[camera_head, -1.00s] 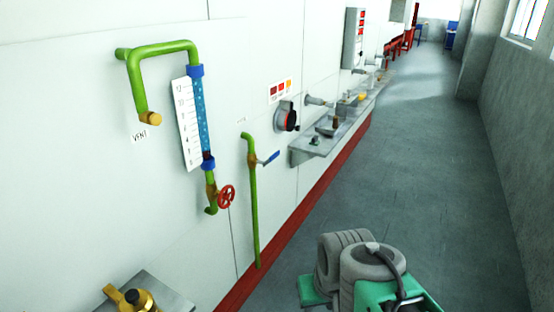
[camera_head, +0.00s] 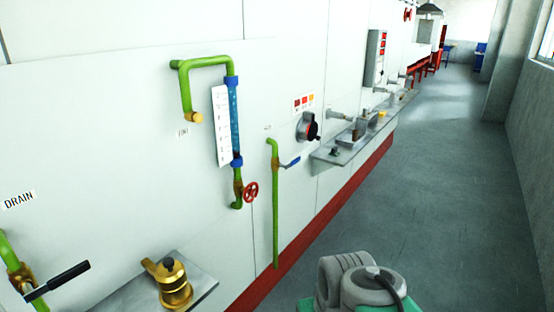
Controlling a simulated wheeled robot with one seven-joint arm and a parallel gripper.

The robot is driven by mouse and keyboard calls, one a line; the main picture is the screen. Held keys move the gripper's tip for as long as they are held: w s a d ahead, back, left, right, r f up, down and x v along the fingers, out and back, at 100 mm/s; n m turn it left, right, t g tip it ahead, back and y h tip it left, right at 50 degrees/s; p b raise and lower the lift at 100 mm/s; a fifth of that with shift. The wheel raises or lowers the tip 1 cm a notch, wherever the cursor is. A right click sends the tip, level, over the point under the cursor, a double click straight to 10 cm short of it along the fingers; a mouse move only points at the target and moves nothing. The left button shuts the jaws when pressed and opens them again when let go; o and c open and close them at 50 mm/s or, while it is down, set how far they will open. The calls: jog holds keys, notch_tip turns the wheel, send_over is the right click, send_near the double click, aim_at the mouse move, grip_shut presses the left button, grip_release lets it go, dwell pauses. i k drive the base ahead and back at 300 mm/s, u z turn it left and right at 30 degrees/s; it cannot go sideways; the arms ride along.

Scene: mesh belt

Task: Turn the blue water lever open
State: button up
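The blue water lever (camera_head: 289,162) sticks out to the right from a brass valve on a thin green vertical pipe (camera_head: 275,215) on the white wall. The lever slants a little upward, across the line of the pipe. My arm (camera_head: 365,283) shows in part at the bottom middle, grey with green edges. My gripper is outside the picture, so its state is hidden.
A sight tube (camera_head: 235,120) with a scale and a red handwheel (camera_head: 251,192) is left of the lever. A black drain lever (camera_head: 56,281) and a brass fitting on a shelf (camera_head: 203,284) are at lower left. A grey shelf (camera_head: 325,155) juts out right of the lever. The floor (camera_head: 435,195) is clear.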

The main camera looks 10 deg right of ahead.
aim_at(297, 160)
jog(key=z, duration=0.05)
jog(key=i, duration=1.65)
jog(key=z, duration=0.2)
